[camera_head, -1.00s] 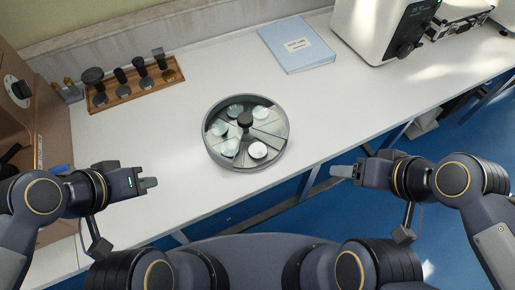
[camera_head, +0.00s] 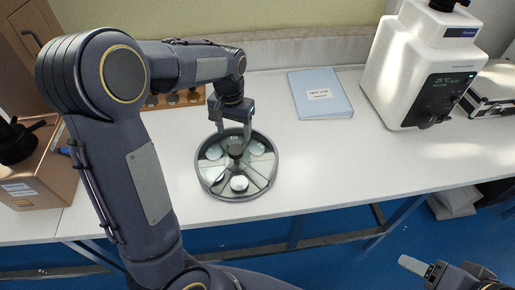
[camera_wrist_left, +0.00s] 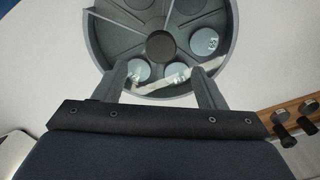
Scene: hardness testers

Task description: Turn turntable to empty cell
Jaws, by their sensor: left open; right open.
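The round grey turntable (camera_head: 266,187) stands on the white table, divided into wedge cells around a dark central knob (camera_head: 236,150). Several cells hold pale round discs, such as a front disc (camera_head: 239,183); one in the left wrist view (camera_wrist_left: 204,42) bears a dark mark. A cell at the left of that view (camera_wrist_left: 112,38) looks empty. My left gripper (camera_head: 233,127) is open above the turntable's far side, fingers pointing toward the knob, which also shows in the left wrist view (camera_wrist_left: 161,46). I cannot tell whether they touch anything. My right gripper (camera_head: 416,266) is open and empty, off the table at bottom right.
A wooden rack (camera_head: 183,99) behind my left arm is partly hidden. A blue folder (camera_head: 320,94) lies at the back. A white tester (camera_head: 415,70) with a screen stands right, a brown machine (camera_head: 35,170) left. The table right of the turntable is clear.

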